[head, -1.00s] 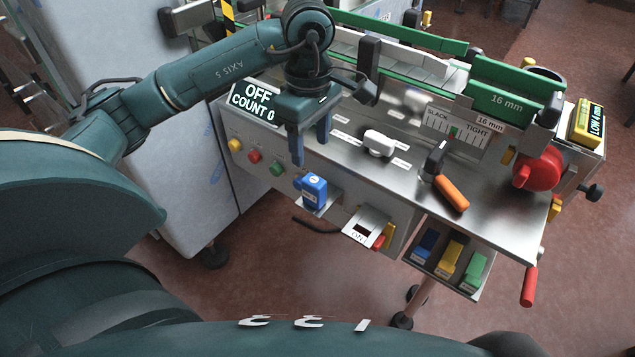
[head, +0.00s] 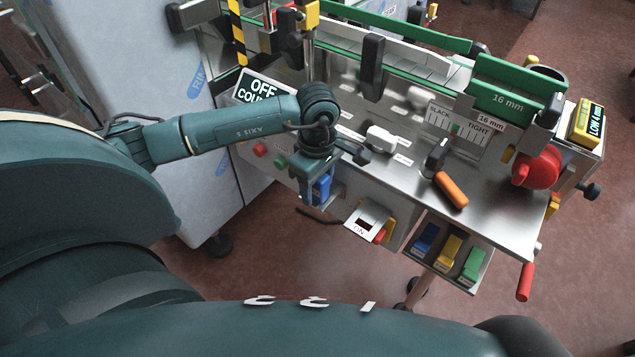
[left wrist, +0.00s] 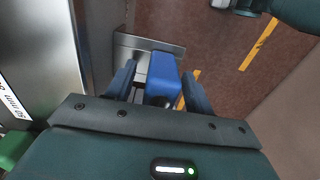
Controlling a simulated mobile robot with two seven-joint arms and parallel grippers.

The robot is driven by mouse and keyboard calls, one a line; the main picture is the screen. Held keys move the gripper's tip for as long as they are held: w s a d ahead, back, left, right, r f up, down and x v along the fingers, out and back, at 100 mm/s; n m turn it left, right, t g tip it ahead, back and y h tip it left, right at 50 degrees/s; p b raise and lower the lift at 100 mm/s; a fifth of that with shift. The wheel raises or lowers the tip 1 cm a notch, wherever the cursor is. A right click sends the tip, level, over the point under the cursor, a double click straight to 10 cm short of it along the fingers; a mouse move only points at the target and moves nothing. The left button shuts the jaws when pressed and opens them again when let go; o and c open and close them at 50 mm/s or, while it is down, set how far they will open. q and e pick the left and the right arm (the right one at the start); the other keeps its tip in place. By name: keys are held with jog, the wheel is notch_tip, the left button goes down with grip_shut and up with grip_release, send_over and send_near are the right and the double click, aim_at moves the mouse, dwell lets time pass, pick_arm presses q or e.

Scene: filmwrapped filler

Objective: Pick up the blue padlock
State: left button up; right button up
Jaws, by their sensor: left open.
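The blue padlock (head: 323,186) is on a small metal ledge at the front face of the machine, partly hidden by my left gripper in the head view. In the left wrist view the blue padlock (left wrist: 162,75) stands on the ledge (left wrist: 127,50), between the two fingers. My left gripper (head: 318,195) is open, pointing down, with a finger on each side of the padlock. In the left wrist view my left gripper (left wrist: 160,87) shows a gap beside the padlock; contact cannot be made out. My right gripper is not in view.
The steel machine top (head: 400,190) holds a white knob (head: 381,138) and an orange-handled lever (head: 450,190). A switch plate (head: 368,220) lies right of the padlock. A lower tray carries blue, yellow (head: 447,251) and green blocks. Red floor lies open in front.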

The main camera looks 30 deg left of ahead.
pick_arm(q)
jog(key=shift+f, duration=0.15)
jog(key=c, duration=1.1)
jog(key=shift+c, duration=0.2)
